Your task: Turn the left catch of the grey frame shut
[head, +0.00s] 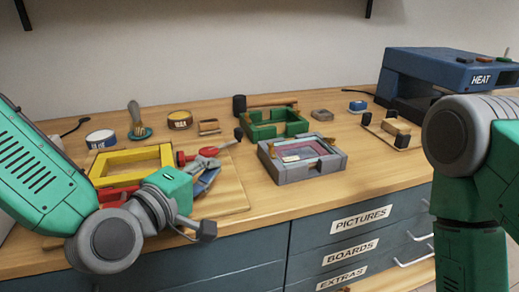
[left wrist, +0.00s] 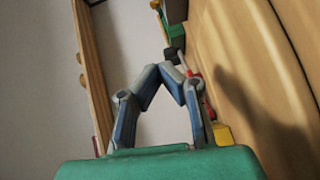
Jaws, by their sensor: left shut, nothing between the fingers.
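The grey frame (head: 283,173) lies on the bench right of the middle in the head view, with a pinkish picture and a pale piece inside it. The grey frame is not clear in that view. My right arm shows at the right edge, but its gripper is out of view.
A yellow frame (head: 112,160) lies on a wooden board (head: 232,190) at left. A green frame (head: 264,131) stands behind the grey frame. Tins, a brush and small blocks line the back. A blue heat press (head: 437,72) stands at right.

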